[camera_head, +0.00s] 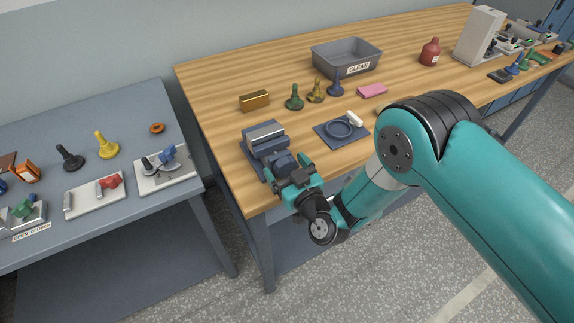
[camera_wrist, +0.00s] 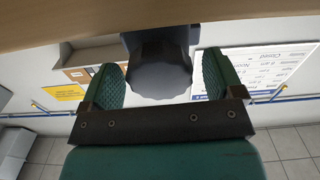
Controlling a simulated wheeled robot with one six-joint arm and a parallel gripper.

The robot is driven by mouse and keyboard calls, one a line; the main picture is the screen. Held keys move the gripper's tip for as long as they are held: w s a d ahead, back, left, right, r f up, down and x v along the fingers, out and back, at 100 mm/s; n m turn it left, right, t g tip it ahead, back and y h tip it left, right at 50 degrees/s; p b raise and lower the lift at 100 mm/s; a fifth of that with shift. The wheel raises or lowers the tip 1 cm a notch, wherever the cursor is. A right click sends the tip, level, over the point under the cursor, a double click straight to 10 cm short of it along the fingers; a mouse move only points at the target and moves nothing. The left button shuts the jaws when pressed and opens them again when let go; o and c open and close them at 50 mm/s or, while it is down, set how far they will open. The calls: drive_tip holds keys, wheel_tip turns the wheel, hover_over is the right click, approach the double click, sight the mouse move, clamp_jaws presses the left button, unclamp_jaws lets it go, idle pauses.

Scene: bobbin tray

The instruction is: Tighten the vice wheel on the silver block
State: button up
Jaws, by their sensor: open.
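The blue-grey vice (camera_head: 254,160) stands at the front left corner of the wooden bench. The silver block (camera_head: 265,132) lies between its jaws. My gripper (camera_head: 296,177) is at the front end of the vice, by the bench edge. In the wrist view, the dark grey vice wheel (camera_wrist: 158,82) sits between the two green fingers of my open gripper (camera_wrist: 160,78). In the head view my gripper largely hides the wheel.
A blue mat (camera_head: 325,141) with a ring and white roll lies right of the vice. Behind stand a brass block (camera_head: 255,101), a green bobbin-like piece (camera_head: 294,98) and a grey bin (camera_head: 322,62) labelled CLEAN. A lower grey table (camera_head: 110,210) stands left, across a gap.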

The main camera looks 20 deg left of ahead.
drive_tip(key=shift+c, duration=0.4)
drive_tip(key=c, duration=0.8)
drive_tip(key=shift+c, duration=0.2)
drive_tip(key=shift+m, duration=0.4)
drive_tip(key=m+b, duration=0.1)
drive_tip(key=m, duration=0.5)
drive_tip(key=shift+m, duration=0.3)
